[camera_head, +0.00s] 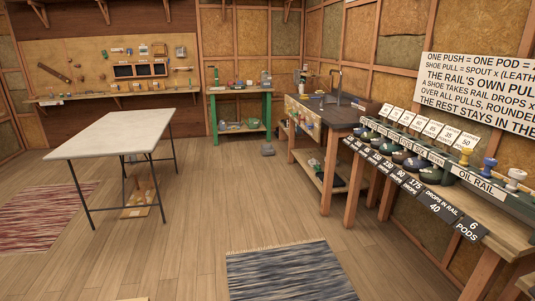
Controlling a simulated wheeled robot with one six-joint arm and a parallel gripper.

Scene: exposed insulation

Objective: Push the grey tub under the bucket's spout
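I cannot make out for certain a grey tub or a bucket with a spout from here. A small grey object (267,149) stands on the floor by the right front leg of the green bench (239,92); it is too small to tell what it is. Small items that I cannot identify sit on that bench's top and lower shelf. My gripper is not in view.
A white-topped table (112,133) stands at left. A dark-topped sink bench (335,113) and a long oil rail counter (500,211) with labelled pots line the right. A red rug (45,215) and grey rug (288,272) lie on the floor. The middle floor is clear.

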